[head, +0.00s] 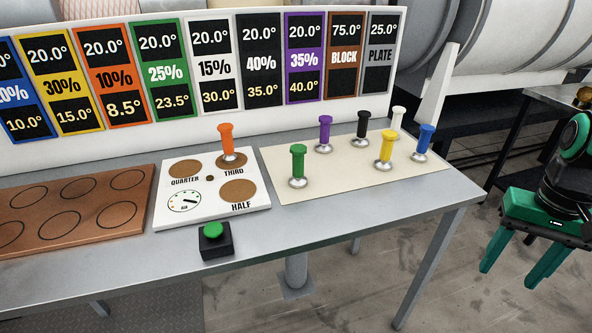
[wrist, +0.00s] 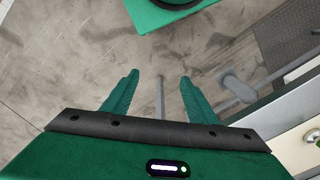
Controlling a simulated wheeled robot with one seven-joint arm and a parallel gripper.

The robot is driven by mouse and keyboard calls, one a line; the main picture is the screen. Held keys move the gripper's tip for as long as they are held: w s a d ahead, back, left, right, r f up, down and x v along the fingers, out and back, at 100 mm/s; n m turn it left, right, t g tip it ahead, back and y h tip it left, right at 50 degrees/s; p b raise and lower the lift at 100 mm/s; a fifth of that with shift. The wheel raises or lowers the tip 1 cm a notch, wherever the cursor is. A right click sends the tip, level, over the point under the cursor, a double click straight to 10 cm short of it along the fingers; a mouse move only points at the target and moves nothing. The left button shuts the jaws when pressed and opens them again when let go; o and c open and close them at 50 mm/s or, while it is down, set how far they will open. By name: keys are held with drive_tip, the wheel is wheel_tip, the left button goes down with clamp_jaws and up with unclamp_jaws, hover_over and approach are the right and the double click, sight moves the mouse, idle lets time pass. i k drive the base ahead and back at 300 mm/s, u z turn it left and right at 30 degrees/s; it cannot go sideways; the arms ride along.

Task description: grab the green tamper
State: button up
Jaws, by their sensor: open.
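The green tamper (head: 298,164) stands upright on the cream mat (head: 330,187), near the mat's front left corner. It has a green handle and a round silver base. My gripper (head: 508,278) is at the far right in the head view, beyond the table's right end and well apart from the tamper. Its two green fingers are spread with nothing between them. In the wrist view the gripper (wrist: 158,88) points at the bare floor, and the green tamper does not show there.
Purple (head: 324,132), black (head: 363,126), yellow (head: 387,147), blue (head: 424,141) and white (head: 398,118) tampers share the mat. An orange tamper (head: 226,140) stands on the white board (head: 170,216). A green button box (head: 214,241) sits in front. A sign panel (head: 235,118) rises behind.

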sight(298, 180)
drive_tip(key=u, duration=1.4)
drive_tip(key=k, duration=0.65)
drive_tip(key=z, duration=0.45)
drive_tip(key=i, duration=1)
drive_tip(key=u, duration=0.05)
